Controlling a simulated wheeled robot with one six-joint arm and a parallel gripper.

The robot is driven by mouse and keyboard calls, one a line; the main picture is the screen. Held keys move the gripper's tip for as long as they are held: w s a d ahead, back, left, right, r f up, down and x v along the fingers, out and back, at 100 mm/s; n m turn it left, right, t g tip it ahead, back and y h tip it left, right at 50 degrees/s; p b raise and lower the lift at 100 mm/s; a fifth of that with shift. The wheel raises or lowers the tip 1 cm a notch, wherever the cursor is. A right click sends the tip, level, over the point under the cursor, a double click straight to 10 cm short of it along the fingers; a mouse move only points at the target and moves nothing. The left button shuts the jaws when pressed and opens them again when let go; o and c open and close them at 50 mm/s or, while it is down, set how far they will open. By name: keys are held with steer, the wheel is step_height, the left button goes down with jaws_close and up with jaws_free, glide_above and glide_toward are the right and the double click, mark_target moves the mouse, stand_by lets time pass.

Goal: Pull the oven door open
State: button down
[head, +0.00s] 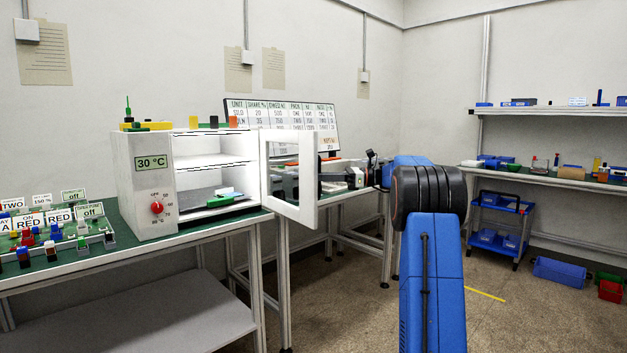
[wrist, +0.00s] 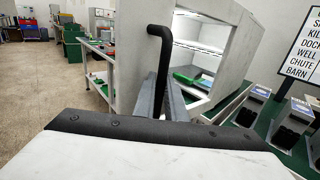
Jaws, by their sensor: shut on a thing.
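The oven (head: 145,185) is a white box with a 30 °C display and a red knob, on the left bench in the head view. Its door (head: 310,205), a white frame with a window, stands swung out at the right side. The lit inside with shelves and a green item (head: 226,200) is visible. My gripper (wrist: 162,98) is shut on the black door handle (wrist: 158,32), whose bent bar rises between the grey fingers in the wrist view. In the head view my gripper is behind the door's free edge, its fingertips mostly hidden.
Control blocks and signs (head: 55,225) cover the bench left of the oven. Coloured items sit on the oven's top. A word board (head: 285,115) and another bench (head: 345,190) stand behind the door. Open floor (head: 510,310) lies to the right, with a blue cart (head: 498,225) beyond.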

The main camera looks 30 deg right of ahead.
steer(key=shift+w+d+n+g+y, duration=0.2)
steer(key=shift+d+g, duration=0.1)
steer(key=shift+d, duration=0.25)
steer(key=shift+w+d+n+g+y, duration=0.1)
steer(key=shift+w+d+n+g, duration=0.15)
steer(key=shift+d, duration=0.25)
steer(key=c, duration=2.1)
jaws_free()
steer(key=shift+s+d, duration=0.1)
steer(key=v, duration=1.7)
steer(key=shift+d, duration=0.1)
